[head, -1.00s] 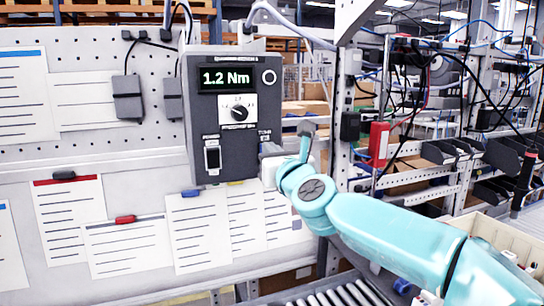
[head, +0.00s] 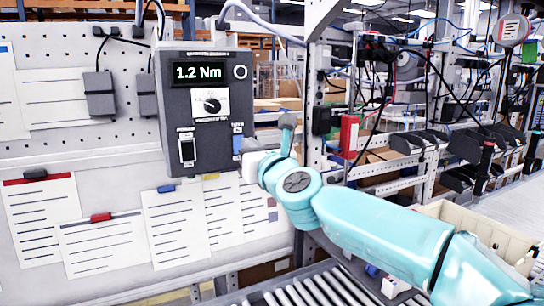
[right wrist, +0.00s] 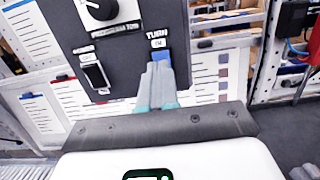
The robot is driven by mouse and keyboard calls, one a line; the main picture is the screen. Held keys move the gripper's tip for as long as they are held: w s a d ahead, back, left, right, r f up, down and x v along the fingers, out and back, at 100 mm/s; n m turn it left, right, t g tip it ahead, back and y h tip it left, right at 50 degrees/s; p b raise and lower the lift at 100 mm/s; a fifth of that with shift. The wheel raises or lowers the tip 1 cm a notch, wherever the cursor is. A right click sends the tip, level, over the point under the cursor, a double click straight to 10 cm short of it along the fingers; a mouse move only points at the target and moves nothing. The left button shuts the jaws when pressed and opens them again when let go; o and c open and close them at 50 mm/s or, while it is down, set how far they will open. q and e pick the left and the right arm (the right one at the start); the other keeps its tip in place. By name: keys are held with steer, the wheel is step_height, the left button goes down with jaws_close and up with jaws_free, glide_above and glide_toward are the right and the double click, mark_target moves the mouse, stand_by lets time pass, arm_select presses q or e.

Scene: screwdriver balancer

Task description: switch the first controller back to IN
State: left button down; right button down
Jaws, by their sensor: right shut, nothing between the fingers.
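The controller (head: 203,110) is a dark grey box on the pegboard panel in the head view. Its display (head: 199,73) reads 1.2 Nm, with a knob (head: 211,104) below. A dark rocker switch (head: 188,150) is at its lower left and a blue switch (head: 238,144) at its lower right; both also show in the right wrist view, the dark one (right wrist: 95,75) and the blue one (right wrist: 161,57). My right gripper (right wrist: 158,68) is shut and empty, its tips just in front of the blue switch; I cannot tell whether they touch. My left gripper is out of view.
Paper sheets (head: 174,228) hang below the controller. A metal upright (head: 313,110) with a red box (head: 348,136) stands to the right. A roller conveyor (head: 310,290) and a beige bin (head: 470,232) are at lower right.

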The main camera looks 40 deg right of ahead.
steer(key=s+a+r, duration=0.1)
steer(key=s+a, duration=0.1)
steer(key=s, duration=0.7)
steer(key=shift+s+a+r, duration=0.15)
steer(key=shift+s+r, duration=0.1)
steer(key=shift+r, duration=0.05)
steer(key=shift+f, duration=0.1)
